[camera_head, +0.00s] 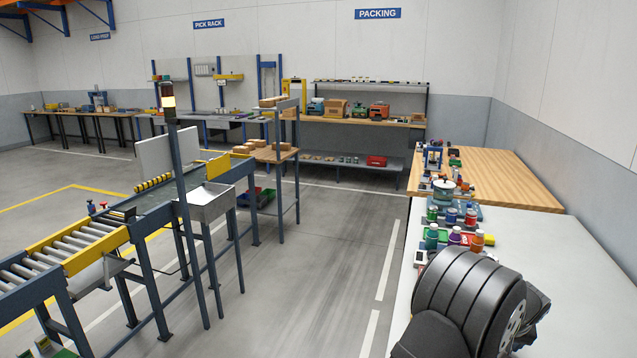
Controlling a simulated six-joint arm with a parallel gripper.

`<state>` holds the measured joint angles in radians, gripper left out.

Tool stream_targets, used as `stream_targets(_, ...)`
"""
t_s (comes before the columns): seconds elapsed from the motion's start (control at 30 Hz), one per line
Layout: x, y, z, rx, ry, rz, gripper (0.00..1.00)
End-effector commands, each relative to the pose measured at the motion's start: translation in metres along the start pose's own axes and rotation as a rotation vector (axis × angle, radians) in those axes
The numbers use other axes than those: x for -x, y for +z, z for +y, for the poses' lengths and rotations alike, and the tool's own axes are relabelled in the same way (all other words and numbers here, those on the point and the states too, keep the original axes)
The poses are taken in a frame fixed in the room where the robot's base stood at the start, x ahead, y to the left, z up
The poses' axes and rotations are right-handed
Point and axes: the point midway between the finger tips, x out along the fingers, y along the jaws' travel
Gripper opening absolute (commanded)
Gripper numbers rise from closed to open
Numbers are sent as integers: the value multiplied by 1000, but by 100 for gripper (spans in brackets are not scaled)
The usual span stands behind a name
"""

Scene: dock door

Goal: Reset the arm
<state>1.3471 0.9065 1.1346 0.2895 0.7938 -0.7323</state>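My gripper is not visible in the head view. A large black, ribbed, rounded body fills the bottom right corner, close to the camera, in front of the white bench top (573,246). It looks like part of my arm, but I cannot make out any gripper fingers on it. It hides the near part of the bench.
Bottles and jars, including a purple-topped one (455,236), and a lidded pot (443,188) stand along the bench's left edge. A wooden bench (510,180) lies beyond. A roller conveyor (75,245) and signal-light post (180,190) stand left. The floor aisle (310,270) is clear.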

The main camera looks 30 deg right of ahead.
Motion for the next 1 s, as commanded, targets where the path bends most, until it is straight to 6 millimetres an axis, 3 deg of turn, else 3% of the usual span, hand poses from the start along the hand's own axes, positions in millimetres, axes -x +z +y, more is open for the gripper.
stream_targets(0.03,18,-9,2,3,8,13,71)
stream_targets(0.17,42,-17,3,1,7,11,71)
stream_targets(0.83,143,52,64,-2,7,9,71)
stream_targets(1.0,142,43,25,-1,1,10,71)
